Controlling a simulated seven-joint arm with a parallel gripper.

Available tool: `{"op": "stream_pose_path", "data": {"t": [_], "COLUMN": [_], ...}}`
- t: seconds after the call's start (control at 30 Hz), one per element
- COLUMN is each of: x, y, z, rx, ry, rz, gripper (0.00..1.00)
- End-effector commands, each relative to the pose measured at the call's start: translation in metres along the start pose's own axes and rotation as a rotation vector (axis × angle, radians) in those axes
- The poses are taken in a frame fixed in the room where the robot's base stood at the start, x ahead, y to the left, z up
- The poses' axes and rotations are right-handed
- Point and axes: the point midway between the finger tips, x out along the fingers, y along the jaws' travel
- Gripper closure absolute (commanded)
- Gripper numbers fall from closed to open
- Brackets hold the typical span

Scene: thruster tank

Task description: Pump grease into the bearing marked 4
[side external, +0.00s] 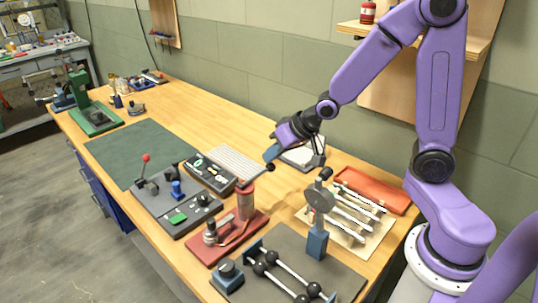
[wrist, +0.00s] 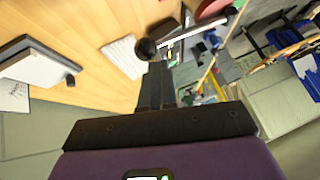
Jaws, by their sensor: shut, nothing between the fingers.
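A red pump-like device stands on a red base (side external: 226,240) near the front of the bench, with an upright red cylinder (side external: 246,203). A thin silver lever (side external: 256,177) rises from its top toward my gripper (side external: 271,157). In the wrist view, the silver lever (wrist: 192,34) ends in a black ball knob (wrist: 147,49). My gripper is shut and empty, its fingertips (wrist: 160,68) close beside the knob; I cannot tell whether they touch. A grey metal fitting (side external: 210,233) stands on the red base. No number 4 is readable, so I cannot tell which bearing carries it.
A lever panel (side external: 178,220), a dark box with green displays (side external: 209,172) and a white keyboard-like pad (side external: 237,163) lie left of my gripper. A grey disc on a blue stand (side external: 318,202), silver rods (side external: 356,212) and a red tray (side external: 373,190) stand right. The green mat (side external: 138,152) is clear.

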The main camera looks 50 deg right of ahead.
Motion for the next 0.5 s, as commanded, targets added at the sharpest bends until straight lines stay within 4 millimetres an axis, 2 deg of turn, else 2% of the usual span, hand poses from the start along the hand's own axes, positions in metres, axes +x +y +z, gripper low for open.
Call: {"op": "stream_pose_path", "data": {"t": [0.5], "x": [0.0039], "y": [0.0042], "z": [0.0038], "rx": [0.001], "ry": [-0.004], "rz": [0.003], "gripper": [1.00]}}
